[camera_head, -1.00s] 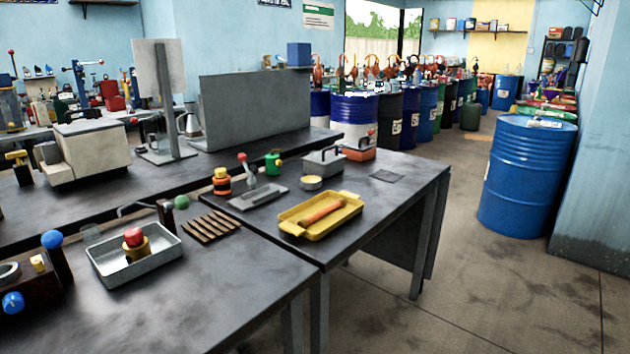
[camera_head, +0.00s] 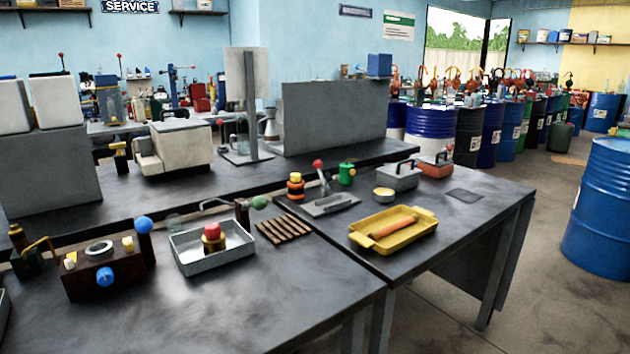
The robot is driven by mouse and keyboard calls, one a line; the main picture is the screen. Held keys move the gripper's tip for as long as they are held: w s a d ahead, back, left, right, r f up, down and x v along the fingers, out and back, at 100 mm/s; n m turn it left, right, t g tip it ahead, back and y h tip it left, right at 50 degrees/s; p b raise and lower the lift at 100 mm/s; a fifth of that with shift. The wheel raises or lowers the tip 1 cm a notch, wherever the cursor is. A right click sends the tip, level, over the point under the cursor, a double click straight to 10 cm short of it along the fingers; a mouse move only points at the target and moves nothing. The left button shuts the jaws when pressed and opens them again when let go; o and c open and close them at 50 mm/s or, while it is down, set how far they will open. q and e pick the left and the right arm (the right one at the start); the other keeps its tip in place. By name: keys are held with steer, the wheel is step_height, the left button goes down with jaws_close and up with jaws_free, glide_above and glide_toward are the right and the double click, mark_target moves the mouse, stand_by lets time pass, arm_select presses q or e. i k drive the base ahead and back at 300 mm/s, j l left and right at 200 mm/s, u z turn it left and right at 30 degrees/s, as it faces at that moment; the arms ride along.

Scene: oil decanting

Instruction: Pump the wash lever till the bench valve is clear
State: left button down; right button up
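A grey metal tray (camera_head: 189,262) stands on the near bench, with a brass valve-like piece (camera_head: 213,244) with a red top upright in it. Behind the tray, a dark post (camera_head: 243,213) carries a bent spout reaching left over the tray's back edge and a green-knobbed handle (camera_head: 259,203) pointing right; this looks like the wash lever. Another lever with a red knob (camera_head: 318,164) rises from a flat grey plate further right. Whether the valve is dirty or clear is too small to tell. Neither of my grippers is in view.
A slatted wooden rack (camera_head: 284,229) lies right of the tray. A brown block (camera_head: 105,277) with blue knobs stands to its left. A yellow tray (camera_head: 393,241) holds an orange-brown rod. The bench front is bare. Blue drums (camera_head: 600,215) stand at the right.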

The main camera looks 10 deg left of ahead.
mark_target(259, 203)
steer(key=i+l, duration=0.1)
steer(key=l, duration=0.9)
steer(key=i+l, duration=0.15)
steer(key=l, duration=0.35)
steer(key=z, duration=0.05)
